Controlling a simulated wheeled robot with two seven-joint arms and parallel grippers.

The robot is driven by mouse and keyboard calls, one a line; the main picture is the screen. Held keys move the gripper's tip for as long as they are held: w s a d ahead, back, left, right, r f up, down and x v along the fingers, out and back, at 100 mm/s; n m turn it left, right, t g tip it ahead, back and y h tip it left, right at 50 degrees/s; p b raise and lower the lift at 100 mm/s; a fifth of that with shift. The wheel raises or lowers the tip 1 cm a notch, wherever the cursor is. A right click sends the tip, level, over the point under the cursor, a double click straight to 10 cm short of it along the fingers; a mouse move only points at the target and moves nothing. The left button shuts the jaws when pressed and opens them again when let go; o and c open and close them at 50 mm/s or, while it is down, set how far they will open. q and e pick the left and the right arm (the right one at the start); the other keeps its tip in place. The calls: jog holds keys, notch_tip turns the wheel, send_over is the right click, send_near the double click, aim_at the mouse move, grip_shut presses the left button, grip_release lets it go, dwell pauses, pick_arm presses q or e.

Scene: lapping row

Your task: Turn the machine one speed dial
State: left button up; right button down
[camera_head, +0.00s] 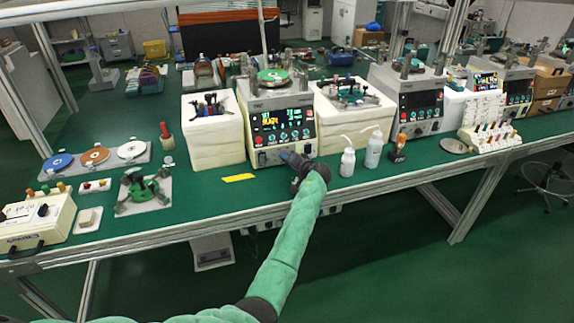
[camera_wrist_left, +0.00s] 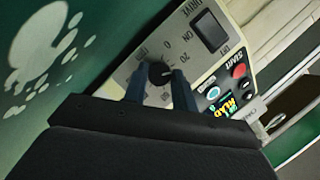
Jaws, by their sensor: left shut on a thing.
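Machine one (camera_head: 284,122) is a pale lapping machine with a lit black control panel and a green disc on top. It stands on the green bench near the middle of the head view. My left gripper (camera_head: 299,162) reaches its lower front. In the left wrist view, the black speed dial (camera_wrist_left: 159,73) sits on the pale front panel (camera_wrist_left: 135,65) between the blue fingers of my left gripper (camera_wrist_left: 159,88). The fingers are shut on the dial. The dial's exact pointer angle is hard to read. My right gripper is not in view.
Two white bottles (camera_head: 348,161) stand on the bench just right of my left gripper. A yellow strip (camera_head: 238,178) lies to the left. White blocks (camera_head: 213,135) flank the machine. A green fixture (camera_head: 144,190) sits further left.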

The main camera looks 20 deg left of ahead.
pick_arm(q)
jog(key=shift+f+m+y+b, duration=0.2)
jog(key=shift+m+y+b, duration=0.55)
jog(key=shift+m, duration=0.45)
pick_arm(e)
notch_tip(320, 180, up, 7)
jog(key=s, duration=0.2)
pick_arm(q)
jog(key=shift+d+m+y+b, duration=0.1)
jog(key=shift+m+y+b, duration=0.65)
jog(key=shift+m, duration=0.75)
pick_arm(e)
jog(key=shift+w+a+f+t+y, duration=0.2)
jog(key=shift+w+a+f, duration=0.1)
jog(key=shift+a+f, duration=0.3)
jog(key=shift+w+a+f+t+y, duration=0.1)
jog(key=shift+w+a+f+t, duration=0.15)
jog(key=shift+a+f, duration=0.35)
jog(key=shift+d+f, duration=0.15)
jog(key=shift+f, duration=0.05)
pick_arm(q)
jog(key=o, duration=1)
jog(key=shift+w, duration=0.1)
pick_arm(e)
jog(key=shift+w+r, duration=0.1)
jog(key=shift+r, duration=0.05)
